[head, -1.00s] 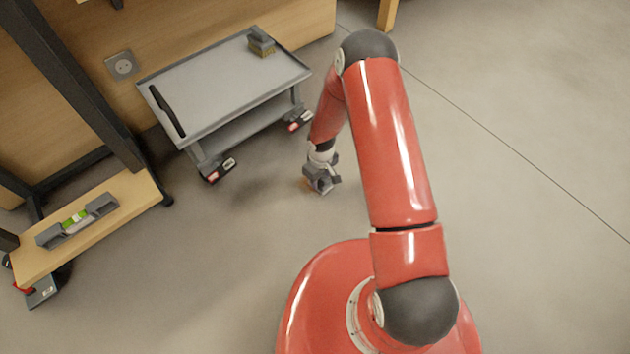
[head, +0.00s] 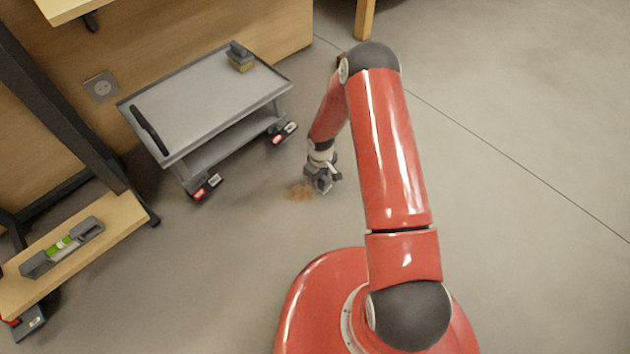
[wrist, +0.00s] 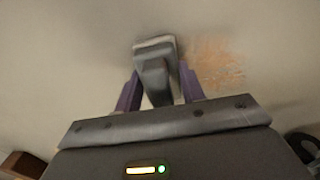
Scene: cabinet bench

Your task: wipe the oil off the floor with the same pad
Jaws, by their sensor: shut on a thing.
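My gripper (head: 322,182) is low over the floor in the head view, shut on a grey-handled pad. In the wrist view the pad (wrist: 155,62) sits between the purple fingers of the gripper (wrist: 158,92), its pale base at the far end. An orange-brown patch of oil (head: 299,191) lies on the floor just left of the gripper. In the wrist view the patch (wrist: 218,66) lies right of the pad, blurred and streaky. I cannot tell whether the pad touches the floor.
A grey cart (head: 200,95) stands behind and left of the patch, with a grey-and-yellow block (head: 240,56) on top. The floor to the right is clear.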

